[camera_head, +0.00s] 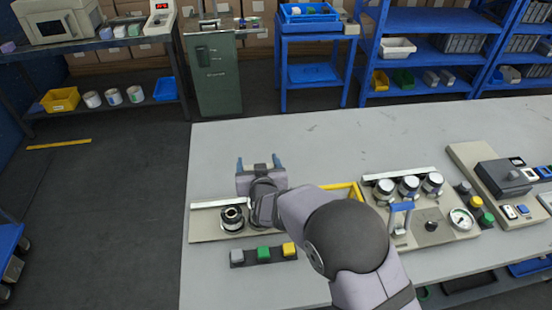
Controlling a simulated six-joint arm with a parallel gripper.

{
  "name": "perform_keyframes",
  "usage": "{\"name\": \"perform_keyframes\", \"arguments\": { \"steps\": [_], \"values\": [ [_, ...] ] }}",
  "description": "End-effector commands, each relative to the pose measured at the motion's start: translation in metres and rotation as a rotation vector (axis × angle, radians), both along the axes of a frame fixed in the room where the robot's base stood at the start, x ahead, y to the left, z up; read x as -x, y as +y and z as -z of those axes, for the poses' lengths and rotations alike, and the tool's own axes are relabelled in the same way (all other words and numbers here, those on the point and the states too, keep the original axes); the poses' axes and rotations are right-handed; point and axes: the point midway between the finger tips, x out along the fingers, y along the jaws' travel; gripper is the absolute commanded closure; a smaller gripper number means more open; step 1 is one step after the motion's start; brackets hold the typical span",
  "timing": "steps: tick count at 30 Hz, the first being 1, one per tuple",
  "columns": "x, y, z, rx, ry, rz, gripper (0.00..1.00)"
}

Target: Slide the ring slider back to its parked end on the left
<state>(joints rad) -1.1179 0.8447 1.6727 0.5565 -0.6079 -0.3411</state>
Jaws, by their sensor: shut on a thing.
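My gripper (259,164) is over the back left part of the bench, above and behind the long beige panel. Its two blue-tipped fingers stand apart and point toward the far side. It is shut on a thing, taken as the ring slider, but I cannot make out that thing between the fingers. My wrist and forearm cover the middle of the panel. A black and silver round part (232,218) stands on the panel's left part, just left of my wrist. A pale rail (215,204) runs behind it toward the left end.
A strip with grey, green and yellow buttons (264,254) lies in front. A yellow frame (345,187) shows right of my arm. Farther right are a unit with several round canisters (409,187), a blue handle (401,208) and a gauge (460,219). The back of the bench is clear.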

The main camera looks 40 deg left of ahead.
Motion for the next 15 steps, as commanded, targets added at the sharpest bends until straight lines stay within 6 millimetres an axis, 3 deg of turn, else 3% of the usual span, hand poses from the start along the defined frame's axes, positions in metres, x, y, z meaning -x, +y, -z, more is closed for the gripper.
{"name": "perform_keyframes", "arguments": {
  "steps": [1, 6, 15],
  "values": [
    [0.015, 0.014, -0.003, -0.001, 0.002, -0.008, 0.7],
    [0.055, 0.053, -0.004, 0.0, 0.003, -0.008, 0.7],
    [0.102, 0.101, -0.002, -0.001, 0.001, -0.005, 0.7]
  ]
}}
